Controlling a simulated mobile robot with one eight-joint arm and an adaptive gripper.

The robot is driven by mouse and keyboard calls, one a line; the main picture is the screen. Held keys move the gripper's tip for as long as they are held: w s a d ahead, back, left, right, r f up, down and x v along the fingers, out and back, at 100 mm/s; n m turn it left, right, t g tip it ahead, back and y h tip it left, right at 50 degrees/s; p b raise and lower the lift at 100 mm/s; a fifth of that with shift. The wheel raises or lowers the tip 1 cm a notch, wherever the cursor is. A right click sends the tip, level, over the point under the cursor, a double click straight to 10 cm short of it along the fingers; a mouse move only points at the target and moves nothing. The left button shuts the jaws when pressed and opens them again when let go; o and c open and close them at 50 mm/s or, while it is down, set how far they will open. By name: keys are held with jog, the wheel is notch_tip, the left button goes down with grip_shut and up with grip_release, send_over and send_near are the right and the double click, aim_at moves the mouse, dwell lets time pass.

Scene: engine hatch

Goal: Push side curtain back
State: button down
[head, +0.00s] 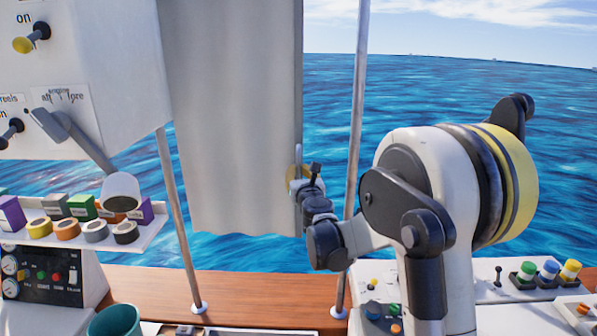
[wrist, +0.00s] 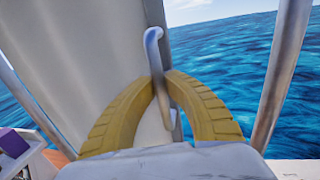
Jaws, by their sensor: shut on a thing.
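The grey side curtain (head: 235,120) hangs between two metal poles in the head view, with the sea behind it. It fills the left half of the wrist view (wrist: 85,60). A whitish curved handle (wrist: 154,60) stands upright near the curtain's right edge. My gripper (wrist: 168,95) has two yellow ribbed fingers, one on each side of the handle, shut on it. In the head view my gripper (head: 297,178) is at the curtain's right edge, low down, and my wrist partly hides the fingers.
A metal pole (head: 356,110) stands just right of the curtain, close to my wrist. Another pole (head: 178,220) stands to the left. A shelf (head: 85,240) with colored boxes and tape rolls is at left. A teal cup (head: 115,320) and button panels (head: 545,285) are below.

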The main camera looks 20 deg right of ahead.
jog(key=shift+a, duration=0.1)
jog(key=w+a+b, duration=0.2)
jog(key=w+a, duration=0.3)
jog(key=a, duration=0.8)
jog(key=w+a+b, duration=0.2)
jog(key=w+a, duration=0.4)
jog(key=a, duration=0.7)
jog(key=shift+a, duration=0.35)
jog(key=shift+w, duration=0.1)
jog(key=c, duration=1.8)
grip_release()
jog(key=o, duration=0.4)
jog(key=shift+a, duration=0.25)
jog(key=shift+d, duration=0.15)
